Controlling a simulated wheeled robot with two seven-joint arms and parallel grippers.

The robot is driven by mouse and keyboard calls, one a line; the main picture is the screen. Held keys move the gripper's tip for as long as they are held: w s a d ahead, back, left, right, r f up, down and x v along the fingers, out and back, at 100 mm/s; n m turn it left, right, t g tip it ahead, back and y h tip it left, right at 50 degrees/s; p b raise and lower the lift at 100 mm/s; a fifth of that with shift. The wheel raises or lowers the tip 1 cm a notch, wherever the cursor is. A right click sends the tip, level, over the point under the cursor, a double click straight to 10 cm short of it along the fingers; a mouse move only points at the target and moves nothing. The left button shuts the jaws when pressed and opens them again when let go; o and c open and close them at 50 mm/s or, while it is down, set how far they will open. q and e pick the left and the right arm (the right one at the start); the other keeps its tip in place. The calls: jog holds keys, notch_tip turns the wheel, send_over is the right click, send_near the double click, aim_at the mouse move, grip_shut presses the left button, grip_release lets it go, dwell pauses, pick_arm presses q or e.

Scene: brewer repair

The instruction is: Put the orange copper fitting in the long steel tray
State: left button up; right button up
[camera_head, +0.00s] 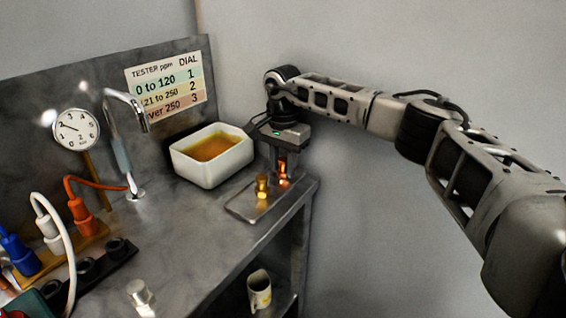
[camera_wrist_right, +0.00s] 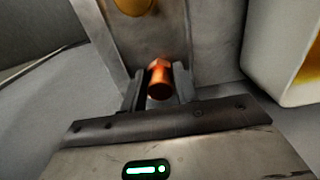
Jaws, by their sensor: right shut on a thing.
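The orange copper fitting (camera_head: 284,180) is between the fingers of my right gripper (camera_head: 285,170), at the far right part of the long steel tray (camera_head: 240,208). In the right wrist view the copper fitting (camera_wrist_right: 160,80) sits between the two fingers (camera_wrist_right: 160,92), which are shut on it. The tray (camera_wrist_right: 205,62) lies below or around it; I cannot tell whether the fitting touches the tray. A yellow brass fitting (camera_head: 262,186) stands in the tray beside the copper one, and it also shows in the wrist view (camera_wrist_right: 134,5). My left gripper is not in view.
A white basin with amber liquid (camera_head: 212,158) stands left of my right gripper. A tap (camera_head: 122,150), a gauge (camera_head: 76,129) and coloured plugs (camera_head: 85,218) are further left. A mug (camera_head: 259,291) is on a lower shelf. The bench edge is close right of the tray.

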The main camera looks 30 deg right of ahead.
aim_at(283, 159)
jog(key=o, duration=0.7)
jog(key=shift+f, duration=0.15)
jog(key=shift+r, duration=0.45)
notch_tip(283, 159, up, 12)
jog(key=shift+f, duration=0.25)
